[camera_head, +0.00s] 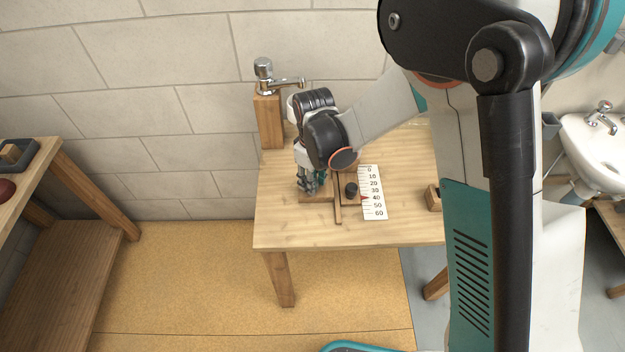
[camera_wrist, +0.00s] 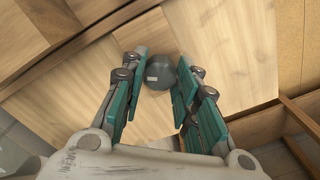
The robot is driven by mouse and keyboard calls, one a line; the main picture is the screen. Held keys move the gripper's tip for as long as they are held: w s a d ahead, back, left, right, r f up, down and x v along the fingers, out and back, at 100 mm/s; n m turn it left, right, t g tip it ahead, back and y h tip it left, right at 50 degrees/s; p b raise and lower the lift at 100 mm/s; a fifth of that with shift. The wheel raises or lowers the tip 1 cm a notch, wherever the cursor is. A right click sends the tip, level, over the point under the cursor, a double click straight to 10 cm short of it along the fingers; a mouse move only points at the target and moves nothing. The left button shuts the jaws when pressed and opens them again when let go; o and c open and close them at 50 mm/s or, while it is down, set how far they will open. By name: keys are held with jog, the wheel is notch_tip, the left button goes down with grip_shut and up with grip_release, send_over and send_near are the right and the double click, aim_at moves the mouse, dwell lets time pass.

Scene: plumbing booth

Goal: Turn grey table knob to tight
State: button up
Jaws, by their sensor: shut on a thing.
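The grey knob (camera_wrist: 158,72) shows in the wrist view as a round, dark grey piece with a small pale mark on its face. It sits between the tips of my gripper's teal-padded fingers (camera_wrist: 160,80), and the gripper is shut on it. In the head view my gripper (camera_head: 311,186) points down at the left part of the wooden table (camera_head: 285,232) and hides the knob. Whether the knob is tight cannot be told.
Right of my gripper, a white scale (camera_head: 373,193) marked 0 to 60 has a red pointer (camera_head: 365,198) near 40. A black knob (camera_head: 351,189) stands beside it. A chrome tap (camera_head: 265,70) on a wooden post (camera_head: 268,122) is behind; a wooden block (camera_head: 433,198) lies right.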

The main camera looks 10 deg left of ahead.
jog(key=m+b, duration=0.1)
jog(key=m, duration=1)
jog(key=shift+m+b, duration=0.3)
jog(key=shift+b, duration=0.05)
jog(key=shift+m, duration=0.3)
jog(key=o, duration=1.1)
notch_tip(320, 180, up, 12)
